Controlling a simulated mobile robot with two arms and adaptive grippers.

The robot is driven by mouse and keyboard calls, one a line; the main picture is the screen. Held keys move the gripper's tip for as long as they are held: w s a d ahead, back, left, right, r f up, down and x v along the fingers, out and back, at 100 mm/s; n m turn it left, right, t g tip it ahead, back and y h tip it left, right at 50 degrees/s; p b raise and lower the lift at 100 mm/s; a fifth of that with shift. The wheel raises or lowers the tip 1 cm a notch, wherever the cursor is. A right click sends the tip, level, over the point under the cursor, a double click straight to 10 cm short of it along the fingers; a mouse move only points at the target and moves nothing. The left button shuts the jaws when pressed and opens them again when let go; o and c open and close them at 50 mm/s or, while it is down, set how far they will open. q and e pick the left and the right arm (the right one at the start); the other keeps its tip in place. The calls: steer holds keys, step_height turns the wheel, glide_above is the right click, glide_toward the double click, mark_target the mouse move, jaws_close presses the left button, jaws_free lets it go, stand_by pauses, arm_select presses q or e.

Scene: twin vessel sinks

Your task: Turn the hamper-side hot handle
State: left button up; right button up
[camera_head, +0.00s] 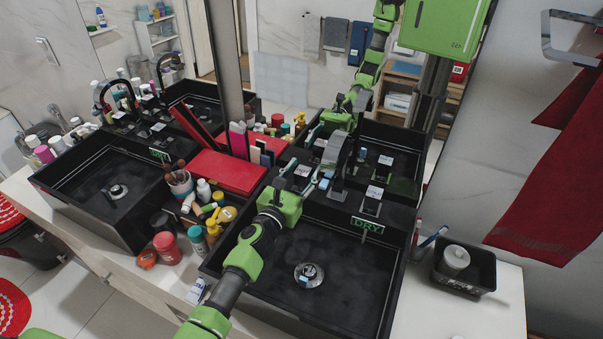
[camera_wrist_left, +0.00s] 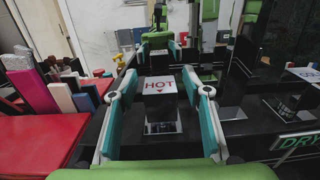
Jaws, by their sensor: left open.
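My left gripper (camera_head: 301,178) is open at the back of the right-hand black sink (camera_head: 330,255). In the left wrist view its two teal-sided fingers (camera_wrist_left: 160,84) stand one on each side of a handle with a white HOT label (camera_wrist_left: 162,86). The handle lies between the fingers, and I see gaps on both sides. In the head view the same hot handle (camera_head: 303,171) is partly covered by the gripper. A second labelled handle (camera_head: 372,193) stands to the right of the grey spout (camera_head: 335,155). My right gripper is not in view.
Another black sink (camera_head: 105,190) with a dark curved faucet stands at the left. A red box (camera_head: 229,172), bottles and a cup of brushes crowd the space between the sinks. A mirror backs the counter. A black basket (camera_head: 463,268) sits at the right.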

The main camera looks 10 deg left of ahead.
arm_select(q)
steer(key=v, duration=1.2)
steer(key=shift+s+f, duration=0.1)
